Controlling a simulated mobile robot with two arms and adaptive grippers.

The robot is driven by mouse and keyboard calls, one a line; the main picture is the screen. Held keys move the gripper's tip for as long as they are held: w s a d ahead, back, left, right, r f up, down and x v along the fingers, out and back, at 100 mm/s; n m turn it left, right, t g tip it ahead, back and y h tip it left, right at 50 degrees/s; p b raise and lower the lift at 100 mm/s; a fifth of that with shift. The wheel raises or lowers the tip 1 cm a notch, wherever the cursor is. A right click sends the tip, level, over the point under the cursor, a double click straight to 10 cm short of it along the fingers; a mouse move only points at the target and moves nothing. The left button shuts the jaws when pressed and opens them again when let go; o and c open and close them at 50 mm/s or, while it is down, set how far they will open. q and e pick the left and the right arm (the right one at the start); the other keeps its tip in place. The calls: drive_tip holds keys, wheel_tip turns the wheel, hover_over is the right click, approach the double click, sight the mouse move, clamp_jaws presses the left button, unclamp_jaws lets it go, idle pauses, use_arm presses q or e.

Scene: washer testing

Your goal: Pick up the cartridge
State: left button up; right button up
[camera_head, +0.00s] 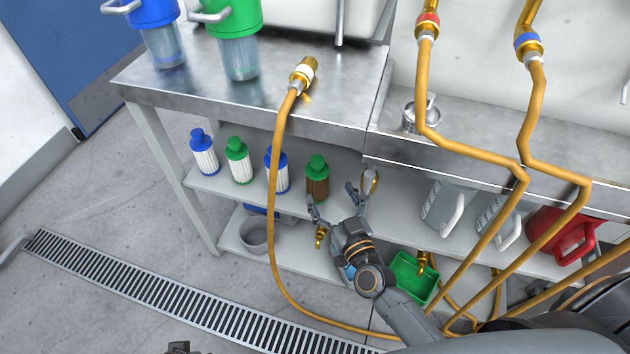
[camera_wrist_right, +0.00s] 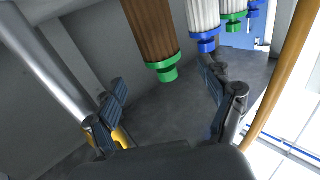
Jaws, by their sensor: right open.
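Several filter cartridges stand on the upper shelf under the steel counter. The nearest is a brown cartridge with a green cap (camera_head: 317,180). To its left stand a white one with a blue cap (camera_head: 279,175), a white one with a green cap (camera_head: 238,163) and another white one with a blue cap (camera_head: 205,156). My right gripper (camera_head: 333,201) is open and empty at the shelf's front, just in front and right of the brown cartridge. In the right wrist view the brown cartridge (camera_wrist_right: 150,32) shows beyond the open fingers (camera_wrist_right: 170,105), not between them. A small dark part at the head view's bottom edge may be my left gripper.
A yellow hose (camera_head: 274,230) hangs from the counter (camera_head: 330,110) left of my right gripper. Further hoses cross on the right. Jugs (camera_head: 448,205), a red container (camera_head: 558,232) and a green bin (camera_head: 413,277) are nearby. Blue and green housings (camera_head: 240,58) stand on the counter.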

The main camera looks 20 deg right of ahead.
sight(317, 172)
drive_tip(key=w, duration=0.3)
drive_tip(key=shift+w+a, duration=0.15)
drive_tip(key=shift+w, duration=0.15)
drive_tip(key=w, duration=0.1)
drive_tip(key=w+b, duration=0.1)
drive_tip(key=w, duration=0.2)
drive_tip(key=shift+w+a+f, duration=0.15)
drive_tip(key=shift+w+a, duration=0.15)
drive_tip(key=shift+w, duration=0.1)
drive_tip(key=c, duration=1.3)
use_arm(q)
drive_tip(key=v, duration=0.2)
drive_tip(key=w+v, duration=0.1)
drive_tip(key=v, duration=0.2)
drive_tip(key=shift+r, duration=0.3)
use_arm(e)
drive_tip(key=shift+c, duration=0.5)
use_arm(q)
drive_tip(key=shift+w, duration=0.1)
